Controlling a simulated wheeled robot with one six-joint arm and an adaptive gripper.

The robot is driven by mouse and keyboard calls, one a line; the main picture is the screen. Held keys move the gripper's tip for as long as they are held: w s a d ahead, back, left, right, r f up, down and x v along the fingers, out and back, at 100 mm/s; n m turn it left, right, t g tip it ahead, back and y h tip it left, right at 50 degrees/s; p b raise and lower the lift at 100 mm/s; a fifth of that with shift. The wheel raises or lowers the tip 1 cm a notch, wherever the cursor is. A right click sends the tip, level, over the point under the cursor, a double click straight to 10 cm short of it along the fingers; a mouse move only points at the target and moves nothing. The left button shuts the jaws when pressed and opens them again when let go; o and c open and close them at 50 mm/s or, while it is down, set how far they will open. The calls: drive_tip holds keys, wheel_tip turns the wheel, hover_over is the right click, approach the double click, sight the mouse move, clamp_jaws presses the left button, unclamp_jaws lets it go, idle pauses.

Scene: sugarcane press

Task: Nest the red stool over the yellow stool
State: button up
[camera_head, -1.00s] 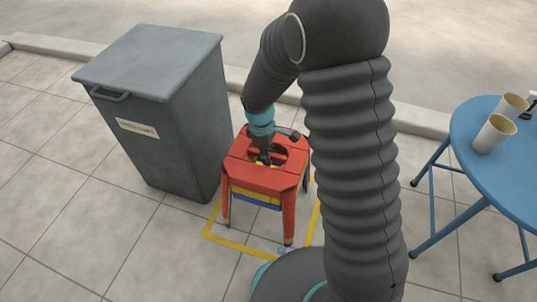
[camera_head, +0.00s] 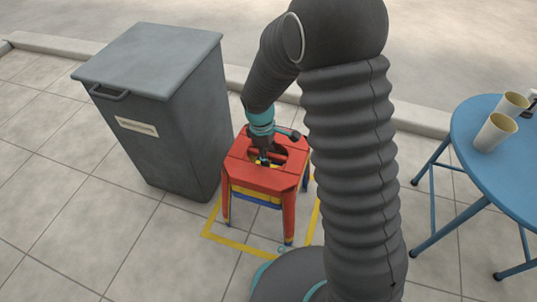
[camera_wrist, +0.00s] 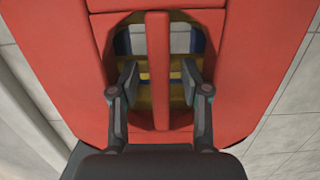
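The red stool (camera_head: 268,178) stands upright within a yellow square marked on the pavement. It sits over the yellow stool (camera_head: 248,191), of which only a thin band shows below the red seat; yellow also shows through the seat opening in the wrist view (camera_wrist: 146,98). My gripper (camera_head: 265,157) points down into the opening of the red seat. In the wrist view, my gripper's two fingers (camera_wrist: 160,85) stand on either side of the red centre bar (camera_wrist: 158,60), with a visible gap on each side. The lower fingers are partly hidden in the head view.
A blue stool part (camera_head: 257,202) shows below the yellow band. A grey lidded bin (camera_head: 165,120) stands close on the left. A blue table (camera_head: 490,175) with cups (camera_head: 495,132) is at the right. Pavement at the front left is clear.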

wheel_tip(320, 180, up, 12)
drive_tip(key=a, duration=0.1)
drive_tip(key=shift+w+a, duration=0.2)
drive_tip(key=shift+w, duration=0.05)
idle(0.5)
wheel_tip(320, 180, up, 8)
drive_tip(key=p, duration=0.6)
idle(0.8)
drive_tip(key=shift+f, duration=0.1)
idle(0.4)
